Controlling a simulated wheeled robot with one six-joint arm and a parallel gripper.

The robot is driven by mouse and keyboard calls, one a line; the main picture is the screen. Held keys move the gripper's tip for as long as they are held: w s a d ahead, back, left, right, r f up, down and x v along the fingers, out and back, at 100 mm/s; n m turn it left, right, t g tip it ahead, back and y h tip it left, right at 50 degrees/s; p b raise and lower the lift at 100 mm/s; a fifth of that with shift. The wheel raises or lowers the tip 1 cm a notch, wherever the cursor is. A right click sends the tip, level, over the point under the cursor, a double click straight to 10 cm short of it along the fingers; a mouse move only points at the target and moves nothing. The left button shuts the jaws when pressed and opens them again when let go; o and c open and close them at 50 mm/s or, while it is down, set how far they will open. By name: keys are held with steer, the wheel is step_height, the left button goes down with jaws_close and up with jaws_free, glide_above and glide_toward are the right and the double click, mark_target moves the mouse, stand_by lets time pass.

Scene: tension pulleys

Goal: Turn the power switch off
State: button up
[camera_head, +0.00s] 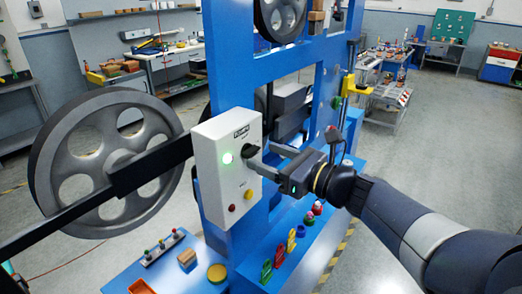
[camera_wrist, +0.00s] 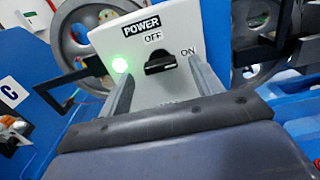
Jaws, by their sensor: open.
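The white power box (camera_head: 212,165) is mounted on the blue frame. Its black switch knob (camera_wrist: 160,65) sits under the OFF label, with the ON label to its upper right. The knob lies nearly level in the wrist view, its right end toward the ON side. The green light (camera_wrist: 120,64) left of the knob is lit and also shows in the head view (camera_head: 227,158). My gripper (camera_head: 262,157) is open in front of the box, with one finger on each side of the knob. I cannot tell whether either finger touches it.
A large grey pulley wheel (camera_head: 107,163) stands left of the box. Red and yellow buttons sit low on the box. Below, a blue bench (camera_head: 205,283) holds small parts, and colored tags and knobs are right of it. The floor at right is open.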

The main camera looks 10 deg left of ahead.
mark_target(250, 151)
steer(key=shift+x, duration=1.25)
steer(key=shift+c, duration=0.4)
steer(key=c, duration=0.9)
